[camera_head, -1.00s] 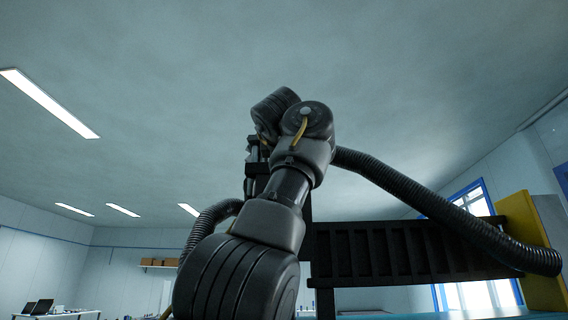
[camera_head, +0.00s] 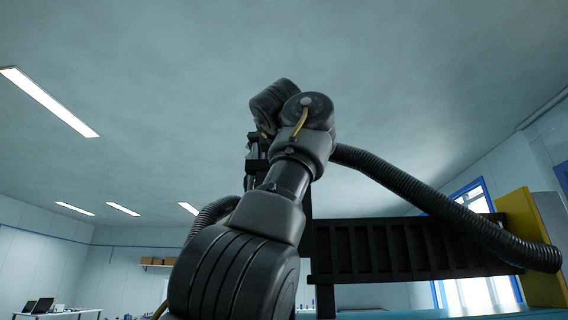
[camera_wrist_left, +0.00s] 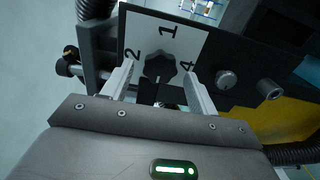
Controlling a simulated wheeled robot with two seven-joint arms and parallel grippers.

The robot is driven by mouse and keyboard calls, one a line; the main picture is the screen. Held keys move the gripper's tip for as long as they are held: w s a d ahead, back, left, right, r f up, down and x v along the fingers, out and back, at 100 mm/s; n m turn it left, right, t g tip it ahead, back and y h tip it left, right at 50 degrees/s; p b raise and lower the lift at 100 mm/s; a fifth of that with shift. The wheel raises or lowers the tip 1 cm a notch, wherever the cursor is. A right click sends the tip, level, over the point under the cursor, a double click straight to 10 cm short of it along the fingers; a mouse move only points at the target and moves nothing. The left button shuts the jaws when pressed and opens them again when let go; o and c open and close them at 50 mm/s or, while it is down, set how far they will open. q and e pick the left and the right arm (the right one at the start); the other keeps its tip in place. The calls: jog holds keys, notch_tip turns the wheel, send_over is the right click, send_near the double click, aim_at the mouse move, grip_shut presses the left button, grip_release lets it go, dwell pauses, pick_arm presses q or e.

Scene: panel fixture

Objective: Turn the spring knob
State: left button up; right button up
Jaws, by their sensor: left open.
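The knob (camera_wrist_left: 160,65) is dark and star-shaped, in the left wrist view. It sits on a white plate (camera_wrist_left: 188,45) marked 1, 2 and 4 on a dark panel. My left gripper (camera_wrist_left: 160,82) is open, with one pale finger on each side of the knob. The fingers look apart from it, but I cannot tell how deep they reach around it. In the head view my left arm fills the middle, and the knob is hidden.
A small round grey knob (camera_wrist_left: 226,79) and a dark cylinder (camera_wrist_left: 269,88) stick out of the panel to the right. In the head view a black ribbed frame (camera_head: 365,251) runs right to a yellow block (camera_head: 517,215). A black hose hangs in front of it.

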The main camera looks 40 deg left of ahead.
pick_arm(q)
jog(key=b+v, duration=0.2)
jog(key=v, duration=0.7)
jog(key=shift+s+d, duration=0.25)
jog(key=shift+s, duration=0.05)
